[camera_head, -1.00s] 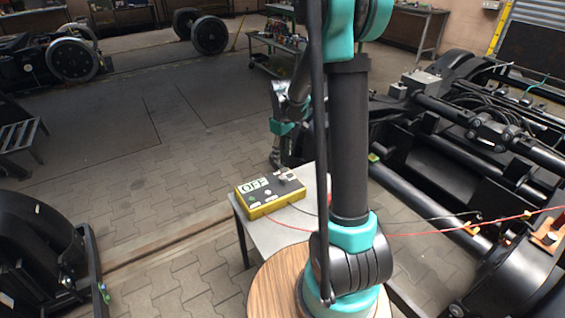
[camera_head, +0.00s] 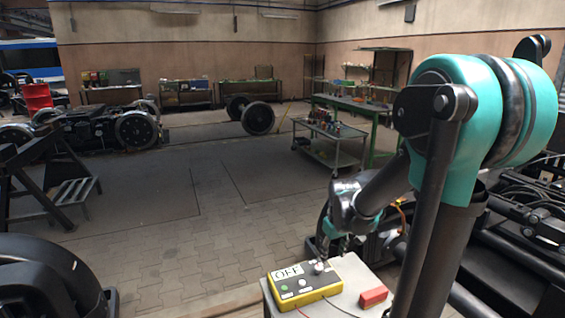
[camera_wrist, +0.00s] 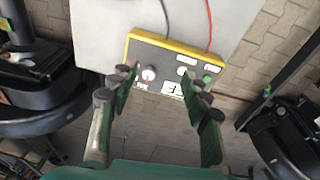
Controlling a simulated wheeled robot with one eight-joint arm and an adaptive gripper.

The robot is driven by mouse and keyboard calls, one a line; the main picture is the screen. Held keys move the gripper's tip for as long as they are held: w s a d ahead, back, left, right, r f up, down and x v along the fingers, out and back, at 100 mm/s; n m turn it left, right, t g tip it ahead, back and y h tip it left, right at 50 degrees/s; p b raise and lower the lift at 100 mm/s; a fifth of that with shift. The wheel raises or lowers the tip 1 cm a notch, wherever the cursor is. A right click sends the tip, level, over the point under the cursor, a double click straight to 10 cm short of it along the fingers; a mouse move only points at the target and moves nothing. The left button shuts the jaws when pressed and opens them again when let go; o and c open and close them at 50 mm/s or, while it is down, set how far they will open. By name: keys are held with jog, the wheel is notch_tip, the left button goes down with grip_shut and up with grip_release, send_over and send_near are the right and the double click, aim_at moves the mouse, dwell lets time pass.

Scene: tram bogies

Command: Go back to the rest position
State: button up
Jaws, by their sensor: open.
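My gripper (camera_wrist: 155,110) is open and empty in the wrist view. Its two fingers stand apart, with a yellow and dark control box (camera_wrist: 160,66) beyond and between them. The box shows a round knob, a display and a green button. In the head view the same control box (camera_head: 303,284) reads "OFF" and lies on a small grey table (camera_head: 352,288). My arm rises at the right of the head view and bends down to the left, its end above the box's far side. The fingers are hard to make out there.
A red block (camera_head: 374,297) lies on the table beside the box. Red and dark cables run from the box. Black bogie parts (camera_head: 520,240) stand at the right, and a dark wheel (camera_head: 45,280) at the lower left. A tool cart (camera_head: 330,143) stands behind. The paved floor between is open.

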jog(key=s+d+f+m+t, duration=0.2)
jog(key=s+m, duration=0.2)
jog(key=s, duration=0.9)
jog(key=shift+s+f+m, duration=0.25)
jog(key=shift+f+m, duration=0.05)
jog(key=shift+m, duration=0.1)
